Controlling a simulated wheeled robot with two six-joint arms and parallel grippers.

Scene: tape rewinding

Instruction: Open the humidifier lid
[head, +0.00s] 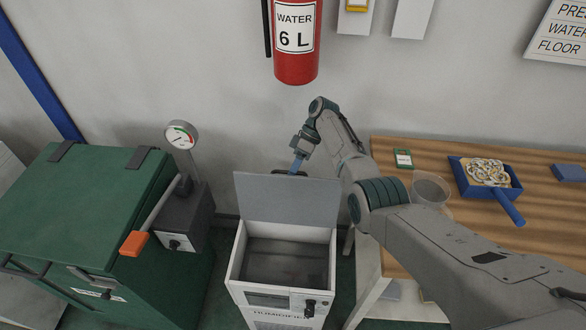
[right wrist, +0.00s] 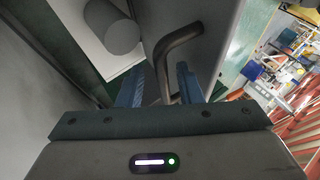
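The humidifier (head: 285,310) is a white box on the floor, and its dark interior shows from above. Its grey lid (head: 288,198) stands raised at the back edge of the opening. The dark lid handle (head: 290,173) shows just above the lid's upper edge. My right gripper (head: 297,166) is at the handle, behind the raised lid. In the right wrist view, the bent handle (right wrist: 178,48) reaches between the two blue fingers of the right gripper (right wrist: 158,88), which are apart. My left gripper is not in view.
A green cabinet (head: 70,220) and a grey box with a gauge (head: 181,135) and an orange-tipped lever (head: 134,243) stand to the left. A wooden table (head: 425,160) on the right holds a clear cup (head: 430,190) and a blue tray (head: 465,183). A red water extinguisher (head: 295,60) hangs behind.

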